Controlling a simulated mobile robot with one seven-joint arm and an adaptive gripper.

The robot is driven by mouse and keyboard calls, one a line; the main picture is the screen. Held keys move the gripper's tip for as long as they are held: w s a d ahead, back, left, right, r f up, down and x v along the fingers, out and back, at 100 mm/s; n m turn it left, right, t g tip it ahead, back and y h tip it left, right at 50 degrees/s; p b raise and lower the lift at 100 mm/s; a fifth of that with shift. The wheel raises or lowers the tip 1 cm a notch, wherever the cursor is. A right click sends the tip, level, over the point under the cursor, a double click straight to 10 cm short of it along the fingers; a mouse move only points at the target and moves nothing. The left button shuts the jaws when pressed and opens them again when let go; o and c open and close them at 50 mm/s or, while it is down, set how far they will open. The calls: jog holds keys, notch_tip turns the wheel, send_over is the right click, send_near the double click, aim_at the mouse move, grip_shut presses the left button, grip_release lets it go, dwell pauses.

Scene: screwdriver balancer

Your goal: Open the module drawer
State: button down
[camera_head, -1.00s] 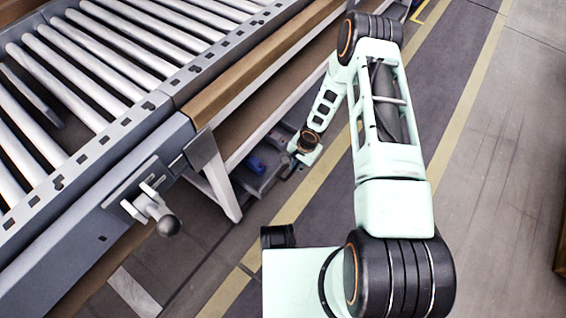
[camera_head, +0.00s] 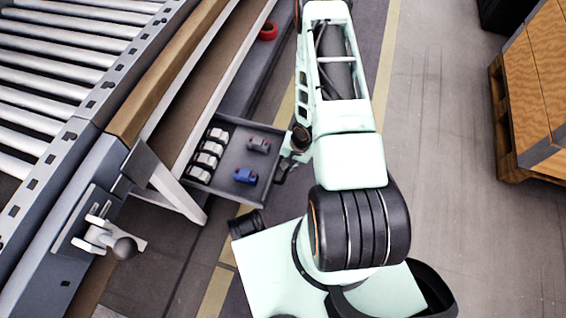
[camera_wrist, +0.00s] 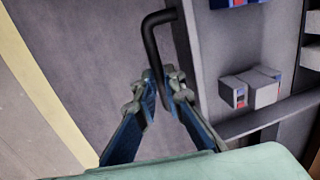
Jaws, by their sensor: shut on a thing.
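The module drawer (camera_head: 232,134) is pulled out from under the conveyor in the head view. Inside it are a blue module (camera_head: 245,175), a grey module (camera_head: 258,144) and a row of several white-and-dark modules (camera_head: 205,160) along its left side. My gripper (camera_wrist: 160,88) is shut on the drawer's black bar handle (camera_wrist: 150,38) in the wrist view. In the head view my gripper is at the drawer's right front side, and the arm partly hides the grip. The wrist view also shows a grey module (camera_wrist: 250,88) inside the drawer.
The roller conveyor (camera_head: 60,60) with a wooden side rail fills the left. A lever with a round knob (camera_head: 124,248) sticks out from its frame. A red ring-shaped item (camera_head: 268,31) lies farther back. Wooden crates (camera_head: 540,90) stand at the right; the floor between is clear.

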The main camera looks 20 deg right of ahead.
jog(key=shift+s, duration=0.15)
jog(key=c, duration=2)
grip_release()
jog(key=shift+r, duration=0.1)
jog(key=r, duration=0.3)
jog(key=d+r, duration=0.1)
jog(key=r, duration=0.3)
jog(key=s+r, duration=0.1)
jog(key=r, duration=0.3)
jog(key=shift+d+r, duration=0.25)
jog(key=shift+d, duration=0.1)
jog(key=shift+d, duration=0.1)
